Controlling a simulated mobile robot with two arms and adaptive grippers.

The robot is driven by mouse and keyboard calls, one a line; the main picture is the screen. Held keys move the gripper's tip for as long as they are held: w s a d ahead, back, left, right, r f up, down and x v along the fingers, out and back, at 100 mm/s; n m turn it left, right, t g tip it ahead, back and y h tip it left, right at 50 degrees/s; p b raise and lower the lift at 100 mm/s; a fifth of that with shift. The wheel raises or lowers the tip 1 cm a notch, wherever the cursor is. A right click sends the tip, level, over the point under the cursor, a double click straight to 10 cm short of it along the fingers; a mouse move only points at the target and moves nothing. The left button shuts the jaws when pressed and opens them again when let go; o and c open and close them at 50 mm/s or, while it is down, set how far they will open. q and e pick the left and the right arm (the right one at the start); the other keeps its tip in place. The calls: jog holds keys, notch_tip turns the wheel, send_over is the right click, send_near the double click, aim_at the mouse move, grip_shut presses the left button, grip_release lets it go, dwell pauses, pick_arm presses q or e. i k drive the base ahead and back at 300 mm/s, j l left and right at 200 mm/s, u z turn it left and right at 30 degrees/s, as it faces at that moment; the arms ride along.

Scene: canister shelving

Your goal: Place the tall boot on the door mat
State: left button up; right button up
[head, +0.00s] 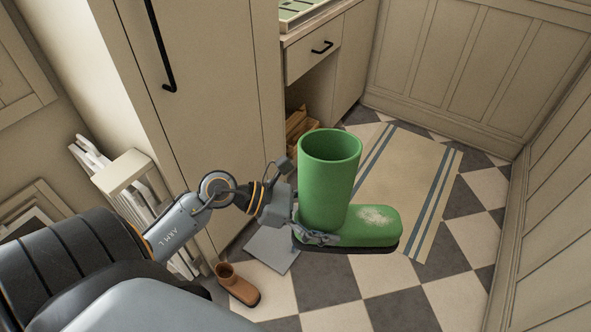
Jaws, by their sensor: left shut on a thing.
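A tall green boot (327,195) is held upright in the air by my left gripper (305,235), with its toe pointing right and a pale scuffed patch on the toe. The gripper is shut on the boot's left side, low near the heel; the far finger is partly hidden by the boot. The door mat (405,175), beige with blue-grey stripes at its ends, lies on the checkered floor behind and to the right of the boot. The boot hides the mat's near left part. My right gripper is not in view.
A small brown boot (237,285) stands on the floor below my left arm. A grey flat panel (271,248) lies near it. A white folded rack (135,185) leans at the left. Cabinets (210,90) and panelled walls (480,60) bound the space. Floor right of the mat is clear.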

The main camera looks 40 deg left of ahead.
aim_at(273, 235)
jog(key=i+u, duration=0.2)
jog(key=i, duration=0.2)
jog(key=i+l+u, duration=0.25)
jog(key=i, duration=0.2)
jog(key=i+l+u, duration=0.2)
jog(key=i, duration=0.2)
jog(key=i+l+u, duration=0.2)
jog(key=i+u, duration=0.25)
jog(key=i+l+u, duration=0.2)
jog(key=l+u, duration=0.15)
jog(key=u, duration=0.15)
jog(key=i+l+u, duration=0.25)
jog(key=l+u, duration=0.2)
jog(key=i+l+u, duration=0.15)
jog(key=l+u, duration=0.25)
jog(key=l, duration=0.3)
jog(key=i+l+u, duration=0.1)
jog(key=l+u, duration=0.3)
jog(key=l, duration=0.25)
jog(key=l+u, duration=0.4)
jog(key=l, duration=0.3)
